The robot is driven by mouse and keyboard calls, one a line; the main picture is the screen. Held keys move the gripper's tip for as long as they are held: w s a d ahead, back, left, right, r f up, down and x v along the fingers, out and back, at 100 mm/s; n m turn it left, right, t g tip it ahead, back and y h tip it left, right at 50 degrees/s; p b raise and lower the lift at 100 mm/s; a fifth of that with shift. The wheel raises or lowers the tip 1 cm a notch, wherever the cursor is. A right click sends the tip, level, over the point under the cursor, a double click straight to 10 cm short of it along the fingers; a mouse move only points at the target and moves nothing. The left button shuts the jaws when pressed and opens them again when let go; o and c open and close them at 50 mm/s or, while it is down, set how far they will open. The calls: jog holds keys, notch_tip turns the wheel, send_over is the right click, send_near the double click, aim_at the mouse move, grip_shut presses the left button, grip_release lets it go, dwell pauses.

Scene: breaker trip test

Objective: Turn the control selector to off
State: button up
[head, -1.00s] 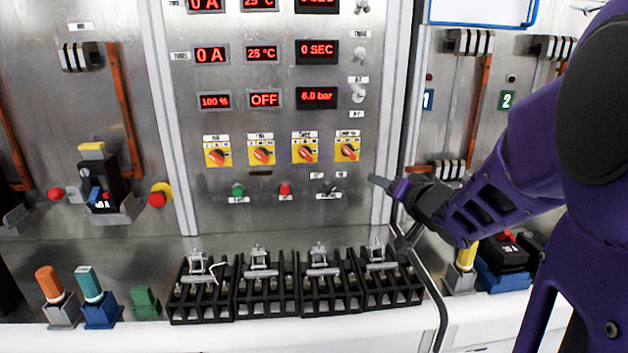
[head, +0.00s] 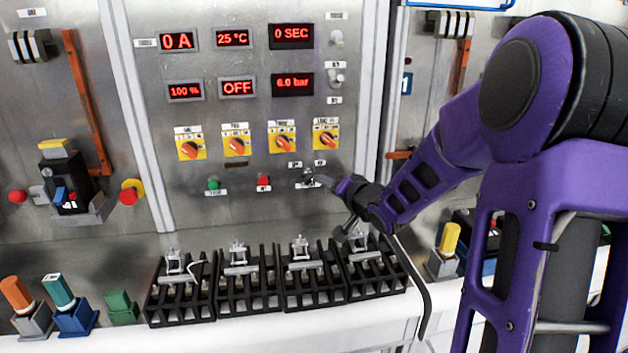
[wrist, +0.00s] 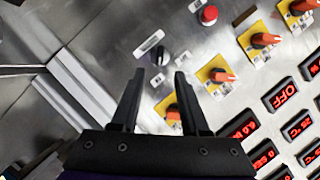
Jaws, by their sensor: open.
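A small black selector knob (head: 308,177) sits low on the steel panel, below the rightmost yellow-plated switch; its label is too small to read. I take it to be the control selector. In the wrist view the knob (wrist: 160,55) lies just beyond and between the fingertips, apart from them. Its position mark cannot be made out. My gripper (head: 325,181) is at the knob's right in the head view. In the wrist view my gripper (wrist: 159,74) is open, with nothing between its fingers.
A row of yellow-plated switches with orange handles (head: 282,142) is just above the knob. A red button (head: 263,181) and a green button (head: 213,184) are to its left. Black terminal blocks (head: 313,292) stand on the ledge below. Red displays (head: 238,88) are higher up.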

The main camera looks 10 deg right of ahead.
aim_at(310, 178)
jog(key=x, duration=0.7)
jog(key=shift+w, duration=0.2)
jog(key=shift+a, duration=0.1)
grip_shut()
